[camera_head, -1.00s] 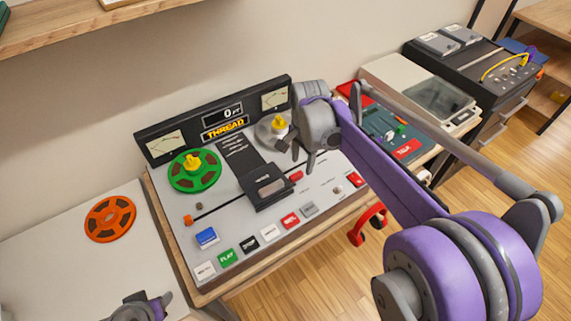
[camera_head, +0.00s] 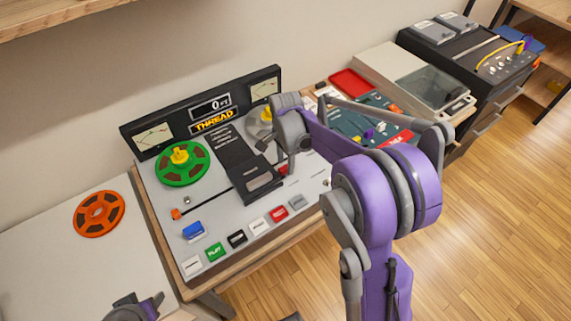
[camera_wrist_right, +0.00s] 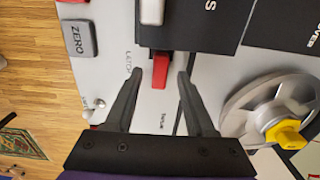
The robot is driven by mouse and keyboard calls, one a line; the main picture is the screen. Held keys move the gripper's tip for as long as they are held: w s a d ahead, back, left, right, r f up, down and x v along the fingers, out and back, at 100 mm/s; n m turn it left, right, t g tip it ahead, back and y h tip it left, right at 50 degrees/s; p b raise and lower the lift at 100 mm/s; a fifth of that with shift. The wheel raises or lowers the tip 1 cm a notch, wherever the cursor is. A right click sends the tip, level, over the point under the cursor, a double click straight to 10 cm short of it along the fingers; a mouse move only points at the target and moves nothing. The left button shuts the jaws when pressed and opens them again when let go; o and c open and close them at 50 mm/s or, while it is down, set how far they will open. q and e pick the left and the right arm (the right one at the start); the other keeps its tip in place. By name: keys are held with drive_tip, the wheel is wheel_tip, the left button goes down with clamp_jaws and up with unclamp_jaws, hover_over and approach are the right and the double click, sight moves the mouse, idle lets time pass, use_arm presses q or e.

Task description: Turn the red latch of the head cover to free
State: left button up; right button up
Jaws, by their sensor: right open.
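The red latch (camera_wrist_right: 160,71) shows in the right wrist view between my right gripper's fingertips (camera_wrist_right: 158,78), with a visible gap on each side. It sits at the edge of the black head cover (camera_wrist_right: 190,25), beside lettering that is partly hidden. In the head view, the head cover (camera_head: 262,186) is on the grey tape deck, and a bit of the red latch (camera_head: 283,170) shows beside my right gripper (camera_head: 279,156). The right gripper is open and empty. Part of my left arm's end (camera_head: 137,308) shows at the bottom left; its fingers are not clear.
A green reel (camera_head: 182,164) with a yellow hub is on the deck's left. A silver reel (camera_wrist_right: 280,112) with a yellow hub is close to the right finger in the wrist view. Several push buttons line the deck's front. An orange reel (camera_head: 99,213) lies on the left table.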

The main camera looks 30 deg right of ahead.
drive_tip(key=shift+f, duration=0.6)
clamp_jaws()
